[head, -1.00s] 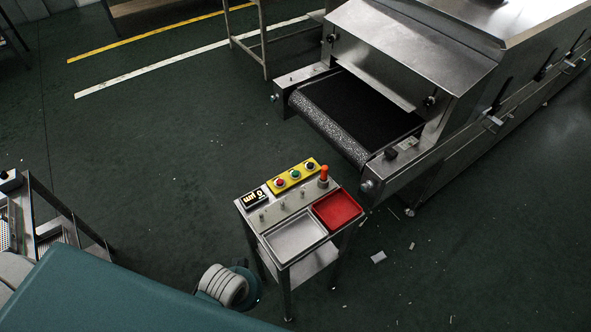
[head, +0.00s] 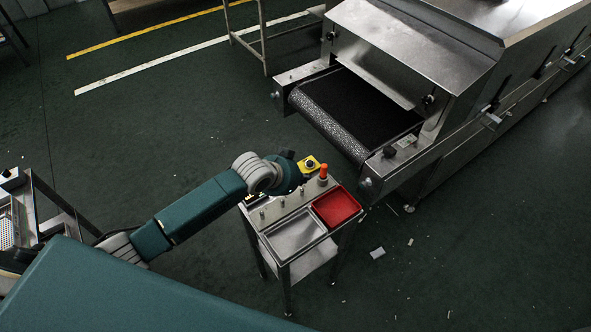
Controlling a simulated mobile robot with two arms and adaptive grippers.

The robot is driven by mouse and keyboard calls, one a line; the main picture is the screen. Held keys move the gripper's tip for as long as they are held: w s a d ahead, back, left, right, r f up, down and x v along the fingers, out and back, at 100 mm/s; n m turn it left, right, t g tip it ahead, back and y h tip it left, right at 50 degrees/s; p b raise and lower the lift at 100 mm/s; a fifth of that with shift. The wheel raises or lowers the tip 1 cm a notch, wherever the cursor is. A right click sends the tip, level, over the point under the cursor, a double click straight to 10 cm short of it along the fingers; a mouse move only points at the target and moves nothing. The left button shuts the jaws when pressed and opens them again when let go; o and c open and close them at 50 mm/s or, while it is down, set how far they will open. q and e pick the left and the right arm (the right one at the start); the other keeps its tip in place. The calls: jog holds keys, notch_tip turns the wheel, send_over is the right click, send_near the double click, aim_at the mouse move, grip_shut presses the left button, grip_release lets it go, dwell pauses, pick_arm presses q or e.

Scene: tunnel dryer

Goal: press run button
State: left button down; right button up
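The small metal control stand (head: 283,224) is in the middle of the head view. Its yellow button box (head: 302,170) is mostly covered by my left wrist; only its right end with a dark button (head: 310,163) shows. The red and green buttons are hidden now, and I see no label marking the run button. My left gripper (head: 287,155) is over the button box, with only a small dark part showing past the wrist. I cannot tell whether it is open or shut, or whether it touches a button. My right gripper is out of view.
An orange-red upright knob (head: 323,171) stands right of the button box. A red tray (head: 337,207) and a grey metal tray (head: 295,236) sit on the stand. The tunnel dryer with its black belt (head: 358,107) is behind to the right.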

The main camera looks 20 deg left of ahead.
pick_arm(q)
jog(key=w+a+r+t, duration=0.1)
jog(key=w+a+r, duration=0.3)
jog(key=w, duration=0.3)
jog(key=shift+w+a+r, duration=0.25)
jog(key=shift+a, duration=0.35)
jog(key=shift+w+f, duration=0.1)
jog(key=shift+f, duration=0.1)
notch_tip(320, 180, down, 7)
jog(key=b, duration=0.6)
jog(key=shift+r+b, duration=0.15)
jog(key=shift+b, duration=0.15)
jog(key=shift+f+b, duration=0.45)
jog(key=shift+f, duration=0.5)
jog(key=shift+f, duration=0.1)
